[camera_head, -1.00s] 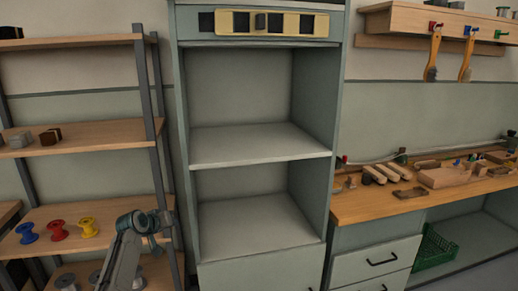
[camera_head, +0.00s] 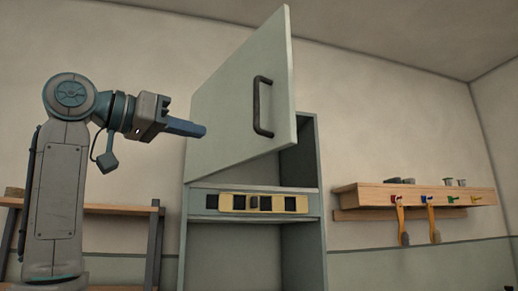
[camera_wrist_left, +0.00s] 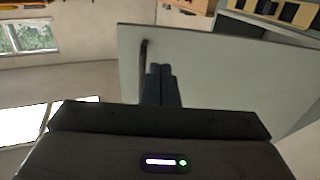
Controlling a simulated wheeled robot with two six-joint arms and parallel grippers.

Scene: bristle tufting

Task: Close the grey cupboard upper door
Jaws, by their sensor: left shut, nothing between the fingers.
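The grey cupboard (camera_head: 320,220) stands in the middle of the head view. Its upper door (camera_head: 225,110) is a pale grey-green panel standing open, with its right edge swung out towards me. A dark bar handle (camera_head: 262,106) sits near that edge. My left gripper (camera_head: 204,131) is shut and empty, raised at the left of the door. In the left wrist view its fingers (camera_wrist_left: 161,70) appear in front of the door (camera_wrist_left: 225,85), beside the handle (camera_wrist_left: 144,62). I cannot tell whether they touch the door. My right gripper is not in view.
A yellow strip with dark squares (camera_head: 240,203) runs across the cupboard below the door. A wooden wall shelf (camera_head: 405,195) with hanging brushes is at the right. A shelving rack (camera_head: 120,209) stands at the left behind my arm.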

